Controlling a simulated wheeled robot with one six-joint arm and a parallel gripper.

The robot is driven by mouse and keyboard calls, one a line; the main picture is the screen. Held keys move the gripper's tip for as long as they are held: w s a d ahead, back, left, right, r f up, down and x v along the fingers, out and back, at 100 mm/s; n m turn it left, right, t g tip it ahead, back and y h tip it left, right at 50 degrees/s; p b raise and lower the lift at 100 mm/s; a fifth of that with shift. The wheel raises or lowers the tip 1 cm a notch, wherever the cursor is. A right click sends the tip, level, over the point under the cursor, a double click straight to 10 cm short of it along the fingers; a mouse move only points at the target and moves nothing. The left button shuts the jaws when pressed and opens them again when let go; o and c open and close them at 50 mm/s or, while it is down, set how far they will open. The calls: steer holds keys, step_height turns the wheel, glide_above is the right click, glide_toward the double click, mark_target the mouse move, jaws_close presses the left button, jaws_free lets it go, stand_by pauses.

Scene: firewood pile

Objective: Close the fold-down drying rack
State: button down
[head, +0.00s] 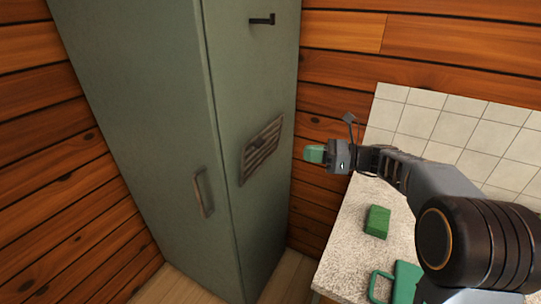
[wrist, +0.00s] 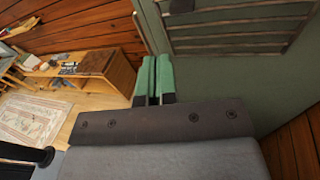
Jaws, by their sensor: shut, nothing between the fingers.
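The drying rack (head: 262,150) is a slatted grey-brown panel on the narrow side of a tall grey-green cabinet (head: 160,120). It looks flat, or nearly flat, against that side; a small tilt cannot be ruled out. In the wrist view, part of the rack (wrist: 240,28) shows at the top right, with its slats and frame close to the green surface. My gripper (head: 314,154) is to the right of the rack, apart from it in the head view. Its two green fingers (wrist: 153,78) are together and empty, below and left of the rack in the wrist view.
A dark hook or handle (head: 262,20) sticks out above the rack, and the cabinet door has a handle (head: 203,193). A speckled counter (head: 345,235) at the right carries a green block (head: 377,221) and a green mug-like item (head: 405,282). A wooden bench (wrist: 105,68) stands far off.

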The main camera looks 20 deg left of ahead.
step_height(320, 180, down, 3)
steer(key=s+d+m+t+y, duration=0.1)
steer(key=m+t+y, duration=0.15)
steer(key=m, duration=0.75)
steer(key=m+t+p, duration=0.2)
steer(key=m+t, duration=0.1)
steer(key=m, duration=0.7)
glide_toward(256, 139)
steer(key=shift+g+h, duration=0.25)
steer(key=x, duration=0.5)
steer(key=a+r+p, duration=0.1)
steer(key=p, duration=0.2)
steer(key=shift+w+r+h+p, duration=0.1)
steer(key=shift+h+p, duration=0.2)
steer(key=shift+h, duration=0.1)
steer(key=shift+a+r+p, duration=0.15)
steer(key=shift+a+p, duration=0.1)
steer(key=shift+p, duration=0.35)
steer(key=shift+w+a, duration=0.15)
steer(key=shift+a, duration=0.3)
